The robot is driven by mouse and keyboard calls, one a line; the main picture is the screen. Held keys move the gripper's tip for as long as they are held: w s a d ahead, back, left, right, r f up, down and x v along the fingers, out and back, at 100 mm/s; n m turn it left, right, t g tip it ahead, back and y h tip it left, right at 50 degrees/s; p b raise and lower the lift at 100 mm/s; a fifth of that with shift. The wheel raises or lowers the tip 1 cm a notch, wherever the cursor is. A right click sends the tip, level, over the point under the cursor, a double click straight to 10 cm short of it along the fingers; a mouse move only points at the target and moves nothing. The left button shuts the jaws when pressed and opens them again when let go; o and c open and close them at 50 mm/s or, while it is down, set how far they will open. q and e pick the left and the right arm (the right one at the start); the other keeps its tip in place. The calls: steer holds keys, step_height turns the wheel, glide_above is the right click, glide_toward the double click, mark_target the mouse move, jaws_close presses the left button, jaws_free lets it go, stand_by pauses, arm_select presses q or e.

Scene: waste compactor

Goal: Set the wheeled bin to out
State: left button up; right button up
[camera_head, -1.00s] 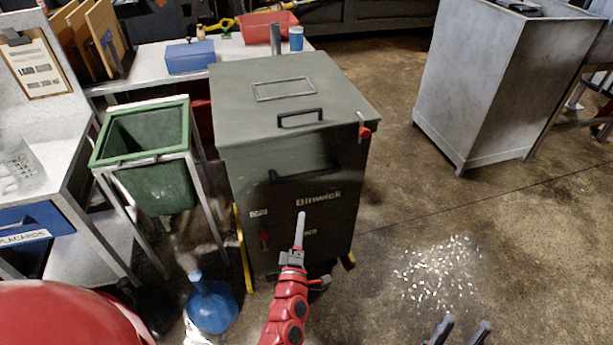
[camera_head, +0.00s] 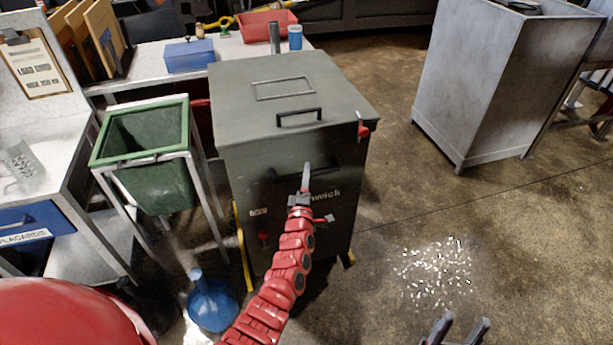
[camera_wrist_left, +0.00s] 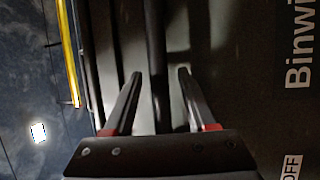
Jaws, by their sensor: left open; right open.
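The dark green-grey Binwick compactor (camera_head: 290,100) stands mid-picture in the head view. Its front panel (camera_head: 240,185) is flush with the cabinet and has a dark bar handle (camera_head: 284,179); I cannot make out the wheeled bin apart from this front. My left gripper (camera_head: 306,172) is in front of the handle and partly hides it and the lettering. In the left wrist view the left gripper (camera_wrist_left: 160,73) is open, with the dark handle bar (camera_wrist_left: 156,40) lined up between its fingers; contact is unclear. My right gripper (camera_head: 455,328) is open and empty at the bottom edge.
A green bin in a metal frame (camera_head: 150,160) stands close left of the compactor. A blue jug (camera_head: 211,305) is on the floor in front of it. A grey metal cabinet (camera_head: 490,90) is at the right. Floor right of the compactor is open, with scattered white bits (camera_head: 435,270).

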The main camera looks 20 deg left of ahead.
arm_select(q)
steer(key=shift+w, duration=0.2)
jaws_close()
stand_by(1.4)
